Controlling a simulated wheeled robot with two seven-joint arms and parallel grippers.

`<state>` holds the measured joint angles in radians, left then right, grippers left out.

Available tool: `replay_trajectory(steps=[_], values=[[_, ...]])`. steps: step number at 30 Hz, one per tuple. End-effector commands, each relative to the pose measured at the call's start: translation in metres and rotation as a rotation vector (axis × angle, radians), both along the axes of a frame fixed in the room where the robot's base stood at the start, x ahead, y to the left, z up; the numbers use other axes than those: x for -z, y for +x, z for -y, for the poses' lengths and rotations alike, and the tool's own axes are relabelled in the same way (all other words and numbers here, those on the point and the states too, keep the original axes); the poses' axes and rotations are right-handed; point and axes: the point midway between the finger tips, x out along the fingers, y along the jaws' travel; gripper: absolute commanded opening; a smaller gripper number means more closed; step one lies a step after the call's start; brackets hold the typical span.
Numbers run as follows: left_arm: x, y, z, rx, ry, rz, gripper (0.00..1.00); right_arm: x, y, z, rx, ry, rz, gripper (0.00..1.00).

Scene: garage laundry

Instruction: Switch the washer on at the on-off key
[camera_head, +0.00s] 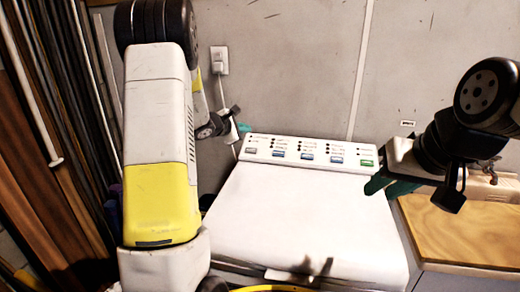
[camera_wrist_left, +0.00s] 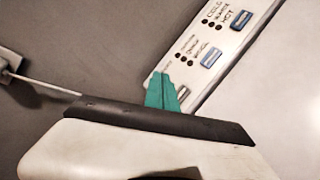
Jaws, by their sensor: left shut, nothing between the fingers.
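The white washer (camera_head: 305,225) stands against the wall with its lid closed. Its control panel (camera_head: 292,143) carries a row of keys: a grey key (camera_head: 251,150) at the left end, several blue keys (camera_head: 307,156) and a green key (camera_head: 366,162) at the right end. The key labels are too small to read in the head view. My left gripper (camera_head: 243,127) is shut and empty by the panel's left end. In the left wrist view its teal fingertips (camera_wrist_left: 163,92) appear beside the grey key (camera_wrist_left: 183,92); contact cannot be told. My right gripper (camera_head: 380,187) is by the panel's right end.
A wooden counter (camera_head: 460,230) with a tap (camera_head: 485,172) adjoins the washer on the right. A wall outlet (camera_head: 218,60) with a cord is behind my left arm. Planks (camera_head: 30,180) lean at the far left. The washer lid's top is clear.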

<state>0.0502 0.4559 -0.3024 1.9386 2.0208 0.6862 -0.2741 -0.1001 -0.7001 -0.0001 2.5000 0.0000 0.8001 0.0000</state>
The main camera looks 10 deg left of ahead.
Motion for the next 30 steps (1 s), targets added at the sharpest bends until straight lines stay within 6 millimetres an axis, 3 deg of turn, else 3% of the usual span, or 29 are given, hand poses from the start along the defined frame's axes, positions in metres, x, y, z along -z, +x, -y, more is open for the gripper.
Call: replay_trajectory(steps=[7, 21, 30], values=[[0.007, 0.003, 0.0, 0.001, 0.0, -0.002, 0.0, 0.0, 0.0, 0.0, 0.0, 0.0, 0.0, 0.31], [0.064, 0.026, 0.001, 0.002, 0.001, -0.002, 0.0, 0.0, 0.0, 0.0, 0.0, 0.0, 0.0, 0.31], [0.081, 0.033, 0.001, 0.002, 0.0, 0.0, 0.0, 0.0, 0.0, 0.0, 0.0, 0.0, 0.0, 0.31]])
